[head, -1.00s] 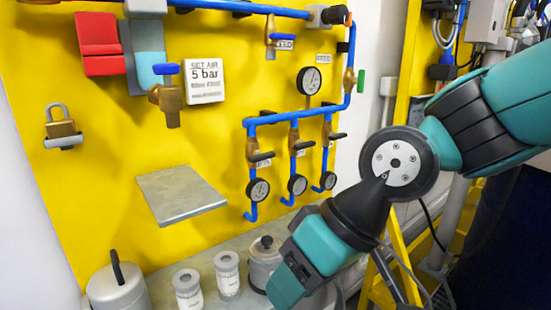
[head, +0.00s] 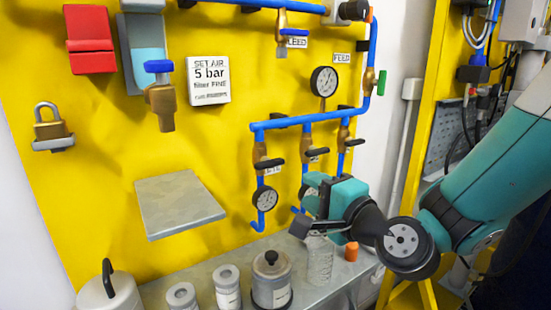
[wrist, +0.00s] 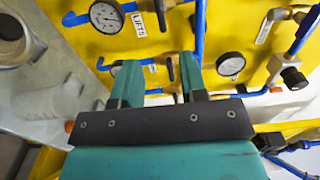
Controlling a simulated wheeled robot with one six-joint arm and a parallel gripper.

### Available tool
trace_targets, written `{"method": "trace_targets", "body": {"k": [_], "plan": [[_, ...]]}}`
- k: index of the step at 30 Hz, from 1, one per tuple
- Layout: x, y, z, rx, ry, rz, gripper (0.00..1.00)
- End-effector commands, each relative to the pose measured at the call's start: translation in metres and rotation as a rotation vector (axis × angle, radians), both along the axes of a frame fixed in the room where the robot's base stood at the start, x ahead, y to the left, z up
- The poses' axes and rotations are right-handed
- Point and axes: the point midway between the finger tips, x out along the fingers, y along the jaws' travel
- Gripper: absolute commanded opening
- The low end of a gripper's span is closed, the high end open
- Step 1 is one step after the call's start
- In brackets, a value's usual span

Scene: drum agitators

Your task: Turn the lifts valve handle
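The lifts valve (head: 260,152) is the leftmost of three brass valves on blue pipes on the yellow panel. Its black handle (head: 270,163) sticks out to the right, above a small label and a round gauge (head: 265,198). In the wrist view the LIFTS label (wrist: 139,24) is at the top, between a gauge (wrist: 106,15) and a black handle (wrist: 160,14). My gripper (head: 304,212) is below and right of this handle, apart from it. In the wrist view my gripper (wrist: 162,68) is open, its fingers spread with nothing held.
The middle valve (head: 307,148) and right valve (head: 345,132) stand close by; my gripper partly hides the lower gauges. A grey shelf (head: 180,205) juts out at left. Jars and a lidded pot (head: 271,280) stand on the bench below. A clear bottle (head: 320,260) is under my gripper.

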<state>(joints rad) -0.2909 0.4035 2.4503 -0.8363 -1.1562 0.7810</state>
Motion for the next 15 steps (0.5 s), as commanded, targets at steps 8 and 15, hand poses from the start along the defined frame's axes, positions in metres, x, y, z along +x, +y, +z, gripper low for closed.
{"method": "trace_targets", "body": {"k": [8,15], "plan": [[0.044,0.030,0.008,-0.003,0.001,0.002,0.39],[0.077,0.054,0.007,-0.003,0.001,0.002,0.39]]}}
